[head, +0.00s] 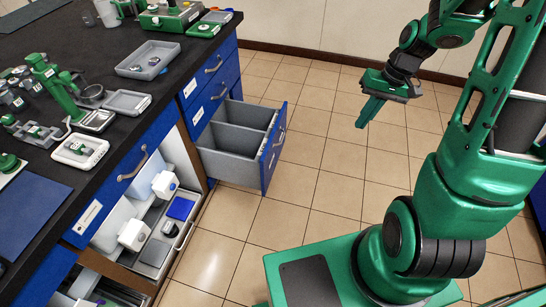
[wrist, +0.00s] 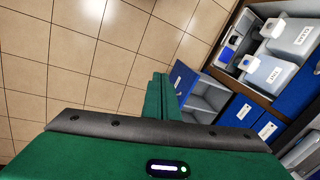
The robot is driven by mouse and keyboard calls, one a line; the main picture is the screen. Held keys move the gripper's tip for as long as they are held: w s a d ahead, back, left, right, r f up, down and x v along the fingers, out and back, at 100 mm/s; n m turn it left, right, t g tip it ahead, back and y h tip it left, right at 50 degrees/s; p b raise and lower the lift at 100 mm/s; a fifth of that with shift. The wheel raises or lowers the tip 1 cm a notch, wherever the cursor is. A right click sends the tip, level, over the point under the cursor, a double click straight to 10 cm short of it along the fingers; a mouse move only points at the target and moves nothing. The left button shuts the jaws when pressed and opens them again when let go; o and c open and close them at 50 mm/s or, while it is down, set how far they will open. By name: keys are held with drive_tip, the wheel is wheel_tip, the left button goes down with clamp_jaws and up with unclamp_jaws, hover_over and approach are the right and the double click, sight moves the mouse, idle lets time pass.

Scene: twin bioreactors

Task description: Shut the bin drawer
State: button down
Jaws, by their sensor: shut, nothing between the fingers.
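The bin drawer (head: 235,145) is pulled out from the blue cabinet, with grey compartments inside and a blue front (head: 272,150) with a handle. It is open wide over the tiled floor. In the wrist view the drawer's blue front (wrist: 183,80) shows just right of my fingers. My gripper (head: 364,122) is shut and empty, in the air over the floor to the right of the drawer front, apart from it in the head view. In the wrist view my gripper (wrist: 160,82) points away from the camera. The drawer's far inside is partly hidden.
An open cabinet bay left of the drawer holds white jugs (head: 135,233) on a grey tray (head: 155,252). The black bench top (head: 105,55) above carries green lab devices and grey trays. The tiled floor (head: 325,180) between the drawer and my arm is clear.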

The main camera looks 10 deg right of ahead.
drive_tip(key=w+a+f+t+y, duration=0.1)
drive_tip(key=w+a+f+y, duration=0.1)
drive_tip(key=w+f, duration=0.4)
drive_tip(key=w+a+f+y, duration=0.2)
drive_tip(key=w+a+f, duration=0.15)
drive_tip(key=f, duration=0.55)
drive_tip(key=m+t+y, duration=0.3)
drive_tip(key=t+y, duration=0.1)
approach(266, 156)
drive_tip(key=x, duration=0.5)
drive_tip(key=shift+s+f, duration=0.25)
drive_tip(key=shift+f, duration=0.15)
drive_tip(key=shift+w+a, duration=0.3)
drive_tip(key=shift+a, duration=0.15)
drive_tip(key=shift+w, duration=0.1)
